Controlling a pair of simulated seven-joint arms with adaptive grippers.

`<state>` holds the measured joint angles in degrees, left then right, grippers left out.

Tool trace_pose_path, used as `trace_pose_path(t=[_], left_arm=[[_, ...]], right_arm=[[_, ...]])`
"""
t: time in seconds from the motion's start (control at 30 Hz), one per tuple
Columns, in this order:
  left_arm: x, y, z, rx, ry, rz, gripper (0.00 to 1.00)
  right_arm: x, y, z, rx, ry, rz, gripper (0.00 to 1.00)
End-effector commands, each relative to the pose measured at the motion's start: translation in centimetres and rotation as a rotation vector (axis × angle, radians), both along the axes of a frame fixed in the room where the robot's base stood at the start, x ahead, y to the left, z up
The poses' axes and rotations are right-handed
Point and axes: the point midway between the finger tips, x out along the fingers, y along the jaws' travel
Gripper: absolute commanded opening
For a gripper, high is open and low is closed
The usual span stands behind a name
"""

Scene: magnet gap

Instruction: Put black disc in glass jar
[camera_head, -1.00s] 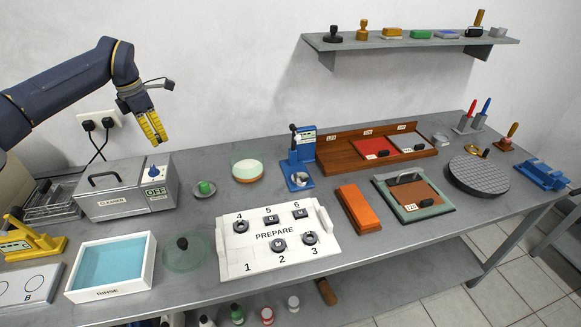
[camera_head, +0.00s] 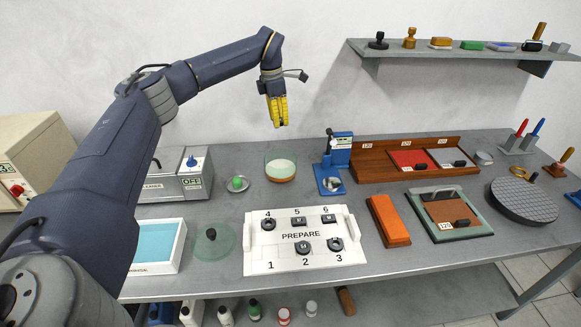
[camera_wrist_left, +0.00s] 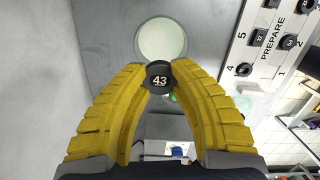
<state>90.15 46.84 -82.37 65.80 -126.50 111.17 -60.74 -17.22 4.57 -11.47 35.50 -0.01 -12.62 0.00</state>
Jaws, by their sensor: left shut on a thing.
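My left gripper (camera_head: 279,118) hangs fingers down in the air, above and behind the worktop near the glass jar. In the left wrist view its yellow fingers are shut on a black disc (camera_wrist_left: 158,76) marked 43, held at their tips. The disc cannot be made out in the head view. The glass jar (camera_head: 281,168) is round and open, with pale contents and an orange base. It stands on the worktop below the gripper and also shows in the left wrist view (camera_wrist_left: 162,36), just beyond the disc. My right gripper is not in view.
A white PREPARE tray (camera_head: 300,262) with several black pieces stands in front of the jar. A small dish with a green knob (camera_head: 237,183) is left of it, and a blue stand (camera_head: 331,180) right. A glass lid with black knob (camera_head: 211,235) lies nearer the front.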

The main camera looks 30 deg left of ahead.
Motion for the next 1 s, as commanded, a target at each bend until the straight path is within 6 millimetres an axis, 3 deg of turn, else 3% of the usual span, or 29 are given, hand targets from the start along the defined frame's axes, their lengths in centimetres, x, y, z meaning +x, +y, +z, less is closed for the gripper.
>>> trace_pose_path(t=[0.3,0.53,0.7,1.0], left_arm=[[-0.1,0.0,-7.3,0.000,0.006,0.000,0.00],[-0.1,-0.1,-11.8,0.000,0.003,0.000,0.00],[0.0,-0.1,-13.7,0.000,0.001,0.000,0.00],[0.0,0.0,-14.9,0.000,0.001,0.000,0.00]], right_arm=[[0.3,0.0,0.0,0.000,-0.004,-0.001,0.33],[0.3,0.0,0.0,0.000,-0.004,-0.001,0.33],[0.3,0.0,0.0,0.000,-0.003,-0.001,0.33],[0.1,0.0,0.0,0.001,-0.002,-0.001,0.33]])
